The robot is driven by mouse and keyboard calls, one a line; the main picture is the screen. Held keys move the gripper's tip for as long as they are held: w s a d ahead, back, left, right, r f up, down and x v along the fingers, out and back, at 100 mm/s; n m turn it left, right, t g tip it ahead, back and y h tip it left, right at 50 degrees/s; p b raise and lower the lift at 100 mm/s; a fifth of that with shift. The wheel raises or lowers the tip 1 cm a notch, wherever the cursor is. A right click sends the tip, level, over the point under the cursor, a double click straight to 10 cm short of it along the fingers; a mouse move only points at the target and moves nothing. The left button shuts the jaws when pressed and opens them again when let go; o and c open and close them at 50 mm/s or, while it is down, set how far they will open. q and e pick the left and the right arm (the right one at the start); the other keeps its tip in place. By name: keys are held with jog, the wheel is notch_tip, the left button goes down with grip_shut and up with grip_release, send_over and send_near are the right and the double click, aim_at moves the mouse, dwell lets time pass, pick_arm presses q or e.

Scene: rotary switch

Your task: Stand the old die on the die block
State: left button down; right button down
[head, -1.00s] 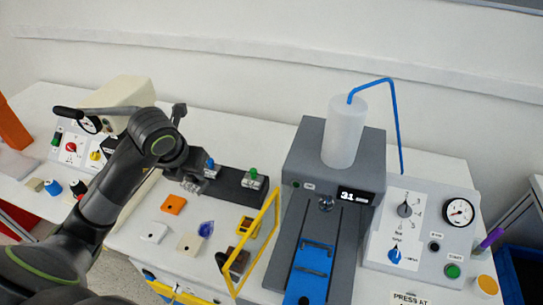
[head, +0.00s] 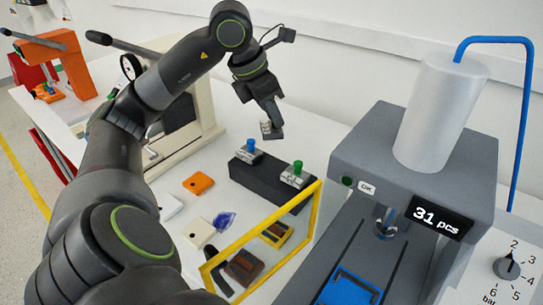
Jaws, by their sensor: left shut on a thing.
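My left gripper (head: 271,122) is shut on a small grey metal die (head: 267,129), mostly hidden between the fingers. It holds the die in the air, up and behind the left end of the dark die block (head: 262,183) in the picture. The block lies on the white table. A grey die with a blue knob (head: 250,148) stands at its left end and one with a green knob (head: 296,171) at its right end. The held die looks apart from the block. My right gripper is not in view.
Loose on the table are an orange plate (head: 198,183), a pale plate (head: 199,232), a purple-blue piece (head: 224,220) and a brown block (head: 243,267).

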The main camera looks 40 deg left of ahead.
pick_arm(q)
notch_tip(320, 180, down, 10)
jog(key=shift+r, duration=0.1)
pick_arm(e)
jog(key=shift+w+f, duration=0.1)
pick_arm(q)
jog(key=shift+b, duration=0.35)
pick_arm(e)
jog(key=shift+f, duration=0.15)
pick_arm(q)
jog(key=c, duration=1.3)
grip_release()
jog(key=shift+s, duration=0.1)
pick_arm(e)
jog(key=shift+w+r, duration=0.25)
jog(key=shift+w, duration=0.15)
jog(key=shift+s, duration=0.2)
